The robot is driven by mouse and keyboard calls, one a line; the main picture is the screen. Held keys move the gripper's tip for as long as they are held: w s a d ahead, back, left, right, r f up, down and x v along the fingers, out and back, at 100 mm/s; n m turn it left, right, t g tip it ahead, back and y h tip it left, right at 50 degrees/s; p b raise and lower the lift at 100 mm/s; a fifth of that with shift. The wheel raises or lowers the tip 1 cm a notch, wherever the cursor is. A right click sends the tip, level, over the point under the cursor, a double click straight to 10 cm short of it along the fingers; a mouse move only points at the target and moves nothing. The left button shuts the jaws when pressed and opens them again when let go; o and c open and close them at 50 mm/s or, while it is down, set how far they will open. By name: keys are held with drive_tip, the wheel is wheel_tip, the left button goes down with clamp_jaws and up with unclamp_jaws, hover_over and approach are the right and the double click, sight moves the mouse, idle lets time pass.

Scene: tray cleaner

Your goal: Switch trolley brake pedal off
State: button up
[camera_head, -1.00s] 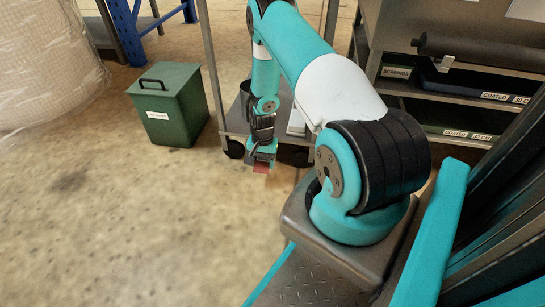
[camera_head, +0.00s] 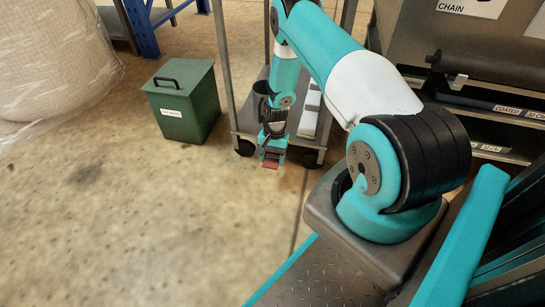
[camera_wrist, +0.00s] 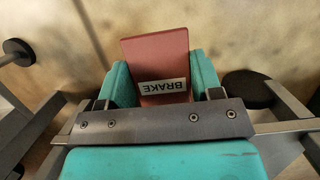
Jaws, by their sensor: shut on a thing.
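The brake pedal (camera_wrist: 160,58) is a red plate with a white label reading BRAKE, upside down in the wrist view. It also shows small and red at the low front edge of the trolley in the head view (camera_head: 270,164). My gripper (camera_wrist: 160,82) has one teal finger on each side of the pedal and is shut on it. In the head view my gripper (camera_head: 272,152) points down near the floor at the trolley (camera_head: 240,122). My wrist hides part of the trolley's lower shelf.
A green lidded bin (camera_head: 183,104) stands on the floor left of the trolley. Black trolley wheels (camera_head: 245,148) sit beside my gripper. A large pale sack (camera_head: 55,65) is at the far left. A rack with labelled trays (camera_head: 490,105) is at the right. The floor in front is clear.

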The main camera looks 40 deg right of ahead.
drive_tip(key=shift+w+d+r, duration=0.1)
drive_tip(key=shift+w+d, duration=0.1)
drive_tip(key=shift+d, duration=0.05)
drive_tip(key=o, duration=1.3)
drive_tip(key=shift+a, duration=0.1)
drive_tip(key=shift+s, duration=0.1)
drive_tip(key=p+v, duration=0.6)
drive_tip(key=v, duration=0.6)
drive_tip(key=shift+a, duration=0.1)
